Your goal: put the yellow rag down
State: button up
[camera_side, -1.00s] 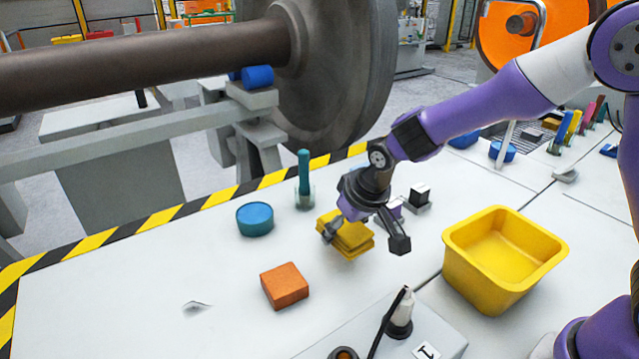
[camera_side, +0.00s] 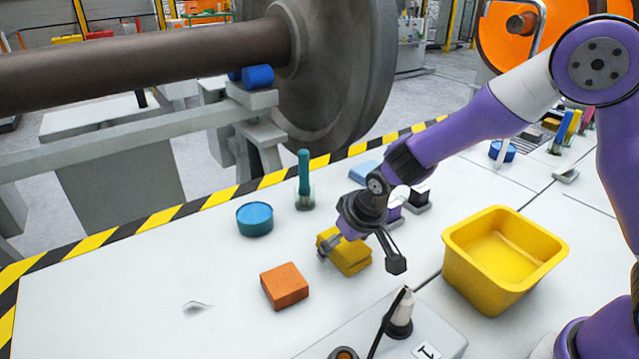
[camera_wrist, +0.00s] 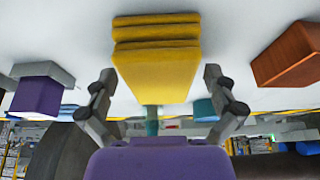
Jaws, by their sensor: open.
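The yellow rag (camera_side: 346,254) is a folded stack lying on the white table, between the orange block and the yellow bin in the side view. In the wrist view the rag (camera_wrist: 156,62) fills the upper middle. My gripper (camera_side: 360,260) is over the rag, pointing down at a slant. Its fingers are spread wide, one on each side of the rag; in the wrist view the gripper (camera_wrist: 165,105) shows gaps between both fingers and the cloth. Part of the rag is hidden behind my gripper in the side view.
An orange block (camera_side: 285,286) lies to the left, with a blue round tin (camera_side: 254,219) and a teal-handled tool in a glass (camera_side: 305,180) behind. A yellow bin (camera_side: 470,270) stands right. A grey box with a cable (camera_side: 400,335) is in front.

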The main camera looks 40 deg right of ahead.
jog(key=v, duration=1.3)
jog(key=s+d+r, duration=0.2)
jog(key=s+d, duration=0.1)
jog(key=s, duration=0.3)
jog(key=s+d+r+t, duration=0.1)
jog(key=s+d+r, duration=0.2)
jog(key=s, duration=0.4)
jog(key=shift+d+r, duration=0.15)
jog(key=shift+d, duration=0.55)
